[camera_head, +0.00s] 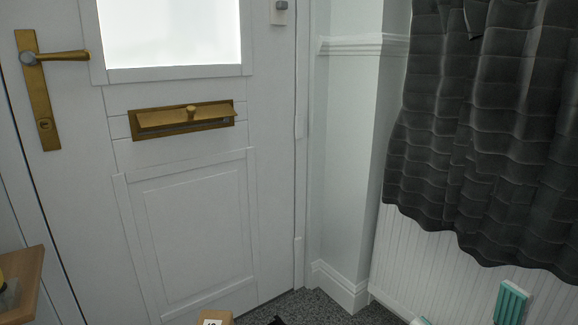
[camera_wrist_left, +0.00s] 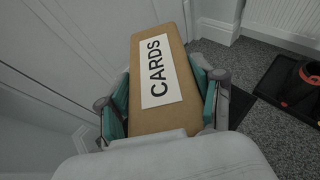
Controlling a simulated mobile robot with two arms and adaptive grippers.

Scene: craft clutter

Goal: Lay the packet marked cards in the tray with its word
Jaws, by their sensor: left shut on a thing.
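The brown packet (camera_wrist_left: 178,108) has a white label reading CARDS. It fills the middle of the left wrist view, tilted slightly. My left gripper (camera_wrist_left: 160,98) is shut on it, with a teal pad at each side. In the head view only the packet's top end (camera_head: 214,317) shows at the bottom edge, with part of its label. My right gripper (camera_head: 466,312) is at the bottom right of the head view, its teal fingers wide apart with nothing seen between them; its lower part is cut off. No tray with a word on it is in view.
A white door (camera_head: 200,215) with a brass handle and letter slot stands ahead. A dark curtain (camera_head: 480,130) hangs over a white ribbed panel (camera_head: 405,245) at right. A wooden surface (camera_head: 22,280) juts in at left. A dark mat (camera_wrist_left: 275,85) with a black-and-red object lies on grey carpet.

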